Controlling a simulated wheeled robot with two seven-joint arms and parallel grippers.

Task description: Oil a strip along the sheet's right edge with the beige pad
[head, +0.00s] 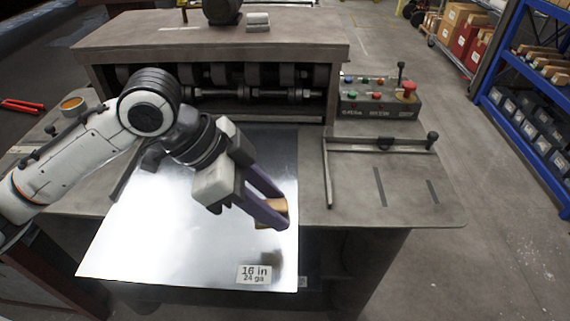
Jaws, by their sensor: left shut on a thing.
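The metal sheet (165,225) lies on the machine's table, its front part reaching past the front edge. A label reading "16 in 24 ga" is at its front right corner. My left gripper (276,212) reaches over the sheet from the left. It is shut on the beige pad (271,222), at the sheet's right edge, a little behind the label. The fingers hide part of the pad, and I cannot tell whether it touches the sheet. A darker smear shows on the sheet in front of the pad. My right gripper is not in view.
The forming machine (210,50) with its rollers stands behind the sheet. A control box (378,100) with a red button and a guide bracket (380,146) are at right. An orange-rimmed cup (73,105) stands at left.

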